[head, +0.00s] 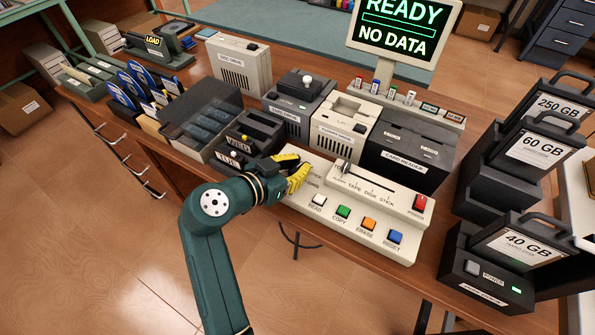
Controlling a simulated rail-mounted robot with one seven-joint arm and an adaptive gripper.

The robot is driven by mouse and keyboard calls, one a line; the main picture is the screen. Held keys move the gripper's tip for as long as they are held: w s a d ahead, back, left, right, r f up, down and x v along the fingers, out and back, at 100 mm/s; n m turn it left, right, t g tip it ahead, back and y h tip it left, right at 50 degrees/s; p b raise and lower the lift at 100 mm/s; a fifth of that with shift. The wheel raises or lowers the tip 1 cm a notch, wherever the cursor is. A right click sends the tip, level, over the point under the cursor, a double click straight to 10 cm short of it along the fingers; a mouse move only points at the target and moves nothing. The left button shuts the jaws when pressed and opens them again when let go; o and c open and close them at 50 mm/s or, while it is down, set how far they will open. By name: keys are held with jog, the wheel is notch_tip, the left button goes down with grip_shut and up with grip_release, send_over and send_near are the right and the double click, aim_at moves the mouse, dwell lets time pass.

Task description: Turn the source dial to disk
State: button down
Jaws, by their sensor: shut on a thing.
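The cream control panel (408,218) lies along the front of the bench. It carries a slider (345,167) at the left end of a slot marked with TAPE, DISK and STICK. My gripper (303,171), with yellow fingers, reaches from the left over the panel's left end. It is shut on what appears to be the source dial there, left of the slider. The fingers hide the dial, so its pointer and setting cannot be read. The fingers are apart from the slider.
READ, COPY, ERASE and RESET buttons (343,212) line the panel's front, with a red button (419,203) at the right. A black card reader (408,155) stands behind. Drive cartridges (530,247) stand right. A monitor (402,35) reads READY, NO DATA. Trays (243,140) crowd the left.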

jog(key=shift+f+m+g+h+b, duration=0.4)
jog(key=shift+m+g, duration=0.1)
jog(key=shift+d, duration=0.1)
jog(key=c, duration=1.1)
grip_release()
jog(key=shift+c, duration=0.2)
jog(key=shift+o, duration=0.4)
jog(key=shift+r, duration=0.15)
jog(key=shift+s+a+r, duration=0.25)
jog(key=shift+a+r, duration=0.1)
jog(key=shift+a, duration=0.05)
jog(key=v, duration=1.1)
